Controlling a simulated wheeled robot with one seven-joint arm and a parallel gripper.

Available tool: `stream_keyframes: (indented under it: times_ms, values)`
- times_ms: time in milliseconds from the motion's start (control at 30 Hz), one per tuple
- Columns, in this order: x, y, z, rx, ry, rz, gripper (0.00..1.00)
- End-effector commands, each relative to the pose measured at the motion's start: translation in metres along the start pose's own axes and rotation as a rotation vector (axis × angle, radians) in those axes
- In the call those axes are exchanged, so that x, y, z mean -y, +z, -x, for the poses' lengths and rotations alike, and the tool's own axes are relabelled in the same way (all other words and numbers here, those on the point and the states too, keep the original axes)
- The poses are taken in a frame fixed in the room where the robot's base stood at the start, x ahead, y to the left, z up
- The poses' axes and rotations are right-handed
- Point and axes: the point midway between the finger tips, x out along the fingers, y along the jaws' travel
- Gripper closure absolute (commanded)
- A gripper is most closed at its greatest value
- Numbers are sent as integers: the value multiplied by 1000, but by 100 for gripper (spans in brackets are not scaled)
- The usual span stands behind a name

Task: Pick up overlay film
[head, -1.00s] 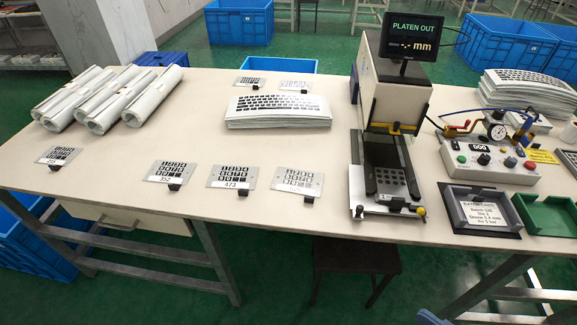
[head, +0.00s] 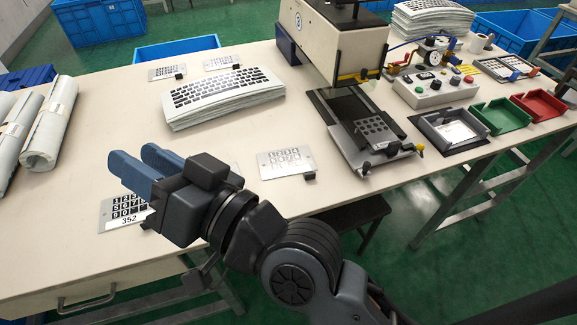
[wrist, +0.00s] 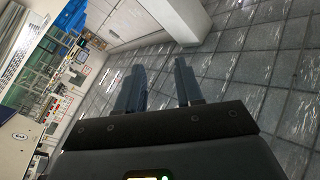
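Several flat grey plates with black keypad prints lie on the white table; which is the task's overlay film I cannot tell. The plate labelled 352 (head: 128,213) is partly hidden behind my gripper (head: 134,157). A paler keypad plate (head: 286,163) lies right of my gripper, and two more, the left back plate (head: 166,72) and right back plate (head: 221,62), lie near the far edge. A stack of keyboard-print sheets (head: 222,92) sits mid-table. My gripper is open and empty above the table; its parted fingers show in the wrist view (wrist: 160,68), facing tiled floor.
A press (head: 335,40) with a perforated slide plate (head: 375,131) stands right of centre. Beside it are a control box (head: 432,90) and grey (head: 425,125), green (head: 500,118) and red (head: 540,106) trays. White rolls (head: 48,125) lie at left. The table between rolls and stack is clear.

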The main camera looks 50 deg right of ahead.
Motion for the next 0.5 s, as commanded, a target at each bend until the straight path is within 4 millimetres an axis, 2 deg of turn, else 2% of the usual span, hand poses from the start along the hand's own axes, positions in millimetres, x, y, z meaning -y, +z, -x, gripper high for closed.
stream_keyframes:
  times_ms: [33,200,367,500]
  values:
    - [5,-9,-18,-15,-48,8,64]
    - [31,-33,-62,-4,-207,50,64]
    - [52,-46,-89,48,-349,139,64]
    - [62,-47,-102,129,-455,251,64]
